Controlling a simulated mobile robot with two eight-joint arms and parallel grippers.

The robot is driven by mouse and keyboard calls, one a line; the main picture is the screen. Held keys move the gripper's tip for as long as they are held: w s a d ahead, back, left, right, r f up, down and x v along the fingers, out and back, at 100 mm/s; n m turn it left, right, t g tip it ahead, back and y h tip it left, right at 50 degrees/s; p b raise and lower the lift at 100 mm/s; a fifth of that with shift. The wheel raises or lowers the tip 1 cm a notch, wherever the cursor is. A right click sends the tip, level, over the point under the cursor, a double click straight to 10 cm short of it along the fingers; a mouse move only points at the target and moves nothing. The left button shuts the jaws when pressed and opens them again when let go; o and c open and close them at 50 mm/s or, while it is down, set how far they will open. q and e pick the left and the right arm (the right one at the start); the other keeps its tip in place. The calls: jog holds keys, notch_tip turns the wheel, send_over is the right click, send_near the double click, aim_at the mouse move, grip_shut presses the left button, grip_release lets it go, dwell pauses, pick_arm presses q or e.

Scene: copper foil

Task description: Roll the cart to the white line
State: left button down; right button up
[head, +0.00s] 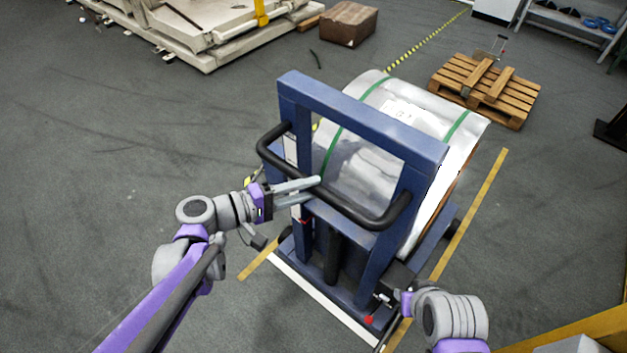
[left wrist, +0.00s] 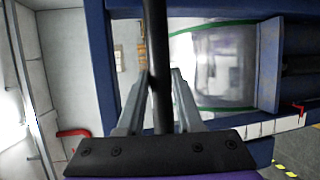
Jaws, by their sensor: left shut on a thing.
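The cart (head: 290,100) has a blue upright frame and a black handle bar (head: 345,202). It carries a large shiny roll (head: 362,170) with green straps. My left gripper (head: 313,188) is shut on the handle bar, left of its middle; in the left wrist view the bar (left wrist: 156,60) runs between the two fingers (left wrist: 160,95). My right gripper (head: 388,298) is low by the frame's near right corner; its fingers are too small and hidden to judge. The white line (head: 320,303) lies on the floor along the near side of the cart, partly hidden at its right end.
Yellow floor lines (head: 475,220) run along both sides of the cart. A wooden pallet (head: 515,112) and a brown box (head: 345,24) stand beyond. Pale machinery (head: 215,35) is at the back left. The floor at left is clear. A yellow-edged object (head: 585,335) is at the lower right.

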pick_arm(q)
jog(key=shift+s+a+f, duration=0.2)
jog(key=shift+s+a, duration=0.05)
jog(key=shift+s, duration=0.05)
jog(key=c, duration=0.9)
grip_release()
jog(key=shift+w+d, duration=0.1)
jog(key=o, duration=0.3)
jog(key=shift+w+d+f, duration=0.1)
jog(key=shift+w+d, duration=0.25)
jog(key=shift+w, duration=0.2)
jog(key=shift+s+a, duration=0.2)
jog(key=shift+s, duration=0.05)
jog(key=v, duration=1)
jog(key=shift+s+a+r, duration=0.2)
jog(key=shift+a+r, duration=0.05)
pick_arm(e)
jog(key=shift+f, duration=0.1)
